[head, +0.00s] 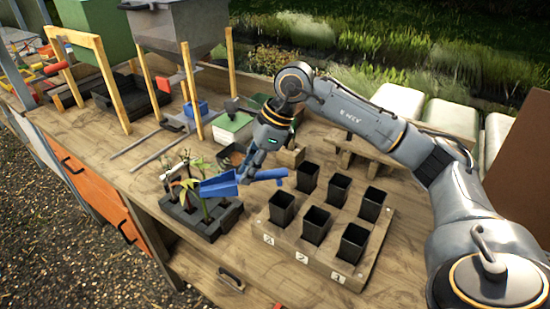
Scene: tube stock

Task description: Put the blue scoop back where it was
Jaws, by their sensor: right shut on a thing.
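The blue scoop (219,187) is held in the air above the wooden bench, with its bowl to the left and its handle to the right. My right gripper (245,177) points down and is shut on the scoop near where the bowl meets the handle. The bowl is over the right part of a black tray of seedlings (196,222) and hides some of it. The handle end reaches close to the rear left black pot. My left gripper is not in view.
Several black pots (316,225) stand in a numbered wooden board (290,245) right of the scoop. Bare bench shows at the left.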

